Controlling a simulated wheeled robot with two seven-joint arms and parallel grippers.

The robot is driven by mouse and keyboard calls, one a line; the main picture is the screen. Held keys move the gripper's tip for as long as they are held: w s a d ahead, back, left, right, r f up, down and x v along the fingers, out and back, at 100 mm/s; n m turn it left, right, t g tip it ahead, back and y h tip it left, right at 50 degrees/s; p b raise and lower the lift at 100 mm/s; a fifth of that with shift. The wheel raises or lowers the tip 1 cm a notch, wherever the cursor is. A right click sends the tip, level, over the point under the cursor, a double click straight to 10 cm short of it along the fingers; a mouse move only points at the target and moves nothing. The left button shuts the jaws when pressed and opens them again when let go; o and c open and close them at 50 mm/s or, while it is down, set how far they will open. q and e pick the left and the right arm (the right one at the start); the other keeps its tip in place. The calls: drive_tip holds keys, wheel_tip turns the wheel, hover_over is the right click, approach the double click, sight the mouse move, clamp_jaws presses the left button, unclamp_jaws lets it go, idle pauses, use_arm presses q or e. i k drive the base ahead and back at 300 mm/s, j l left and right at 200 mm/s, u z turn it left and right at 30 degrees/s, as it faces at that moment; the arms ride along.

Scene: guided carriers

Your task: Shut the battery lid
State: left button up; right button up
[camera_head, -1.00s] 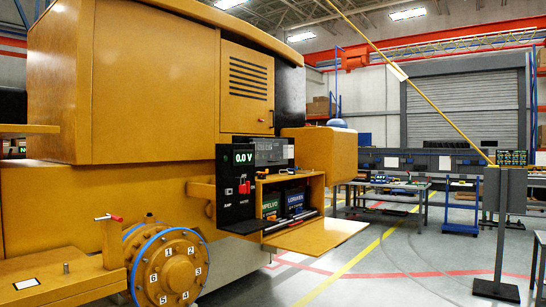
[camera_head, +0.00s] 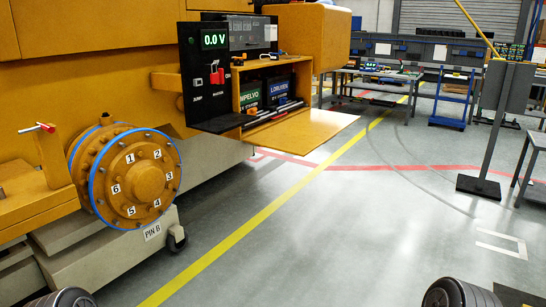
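The battery lid (camera_head: 312,132) is a flat yellow panel at the centre of the head view. It hangs open, folded down to about level from the lower edge of the yellow battery box (camera_head: 306,77). Inside the open box stand two dark batteries, a green-labelled one (camera_head: 250,92) and a blue-labelled one (camera_head: 280,91). Rod-like items (camera_head: 274,113) lie at the box's front, by the lid's inner edge. Dark ribbed parts of my arms show at the bottom edge, well away from the lid. Neither gripper shows.
A black panel (camera_head: 196,88) with a 0.0 V display adjoins the box on the left. A round flange (camera_head: 138,180) with a blue ring juts out at left. A grey post (camera_head: 493,128) on a black base stands right. The floor before the lid is clear.

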sight(301, 134)
drive_tip(key=i+l, duration=0.15)
drive_tip(key=i, duration=0.7)
drive_tip(key=i+l, duration=0.1)
drive_tip(key=i, duration=0.75)
drive_tip(key=i+l, duration=0.15)
drive_tip(key=i, duration=0.75)
drive_tip(key=i+l+u, duration=0.15)
drive_tip(key=i, duration=0.2)
drive_tip(key=i+u, duration=0.15)
drive_tip(key=i, duration=0.25)
